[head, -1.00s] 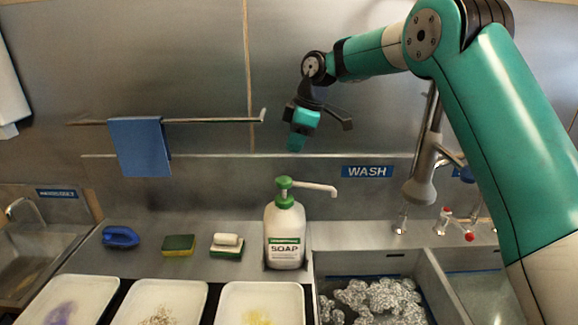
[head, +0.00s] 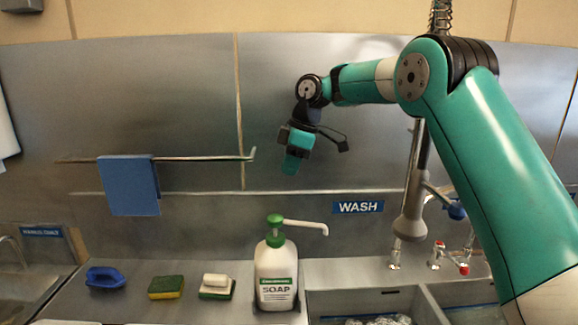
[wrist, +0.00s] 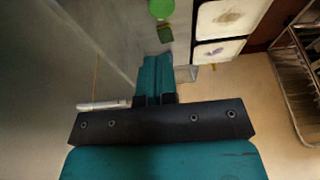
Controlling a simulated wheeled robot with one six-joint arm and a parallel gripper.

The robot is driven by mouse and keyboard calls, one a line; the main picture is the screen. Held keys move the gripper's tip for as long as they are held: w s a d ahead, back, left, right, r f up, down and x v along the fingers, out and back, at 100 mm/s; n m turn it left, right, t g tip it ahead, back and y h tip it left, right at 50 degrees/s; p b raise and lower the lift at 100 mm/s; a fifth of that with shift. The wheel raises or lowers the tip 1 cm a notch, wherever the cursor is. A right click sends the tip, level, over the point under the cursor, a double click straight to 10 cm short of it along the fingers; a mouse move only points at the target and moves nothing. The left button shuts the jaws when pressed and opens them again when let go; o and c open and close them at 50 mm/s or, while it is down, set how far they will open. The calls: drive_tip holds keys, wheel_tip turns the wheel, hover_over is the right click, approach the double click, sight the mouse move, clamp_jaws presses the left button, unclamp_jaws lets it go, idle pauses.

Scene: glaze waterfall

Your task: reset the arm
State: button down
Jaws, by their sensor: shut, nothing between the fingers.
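My gripper (head: 291,167) hangs in the air in front of the steel back wall, above and slightly right of the soap bottle. In the wrist view its teal fingers (wrist: 155,75) lie together, shut with nothing between them. My teal arm reaches in from the right in the head view, bent at the elbow, with the wrist pointing down. The gripper touches nothing that I can see.
A white soap bottle (head: 276,270) with a green pump stands on the counter. A blue cloth (head: 128,185) hangs on a rail. A tap (head: 412,215) rises at right. White trays (wrist: 228,18) show in the wrist view.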

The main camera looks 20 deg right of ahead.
drive_tip(key=s+a+f+m+b, duration=0.1)
drive_tip(key=s+a+m+b, duration=0.15)
drive_tip(key=s, duration=0.65)
drive_tip(key=s+a+f+m+y+b, duration=0.1)
drive_tip(key=s+a+f+b, duration=0.15)
drive_tip(key=s, duration=0.65)
drive_tip(key=s+a+m+b, duration=0.15)
drive_tip(key=s+a, duration=0.25)
drive_tip(key=s, duration=0.5)
drive_tip(key=s+f+m, duration=0.1)
drive_tip(key=s+f, duration=0.2)
drive_tip(key=s, duration=0.2)
drive_tip(key=s+f+m+g+b, duration=0.1)
drive_tip(key=s+f, duration=0.2)
drive_tip(key=s, duration=0.3)
drive_tip(key=shift+s+d, duration=0.2)
drive_tip(key=shift+d, duration=0.2)
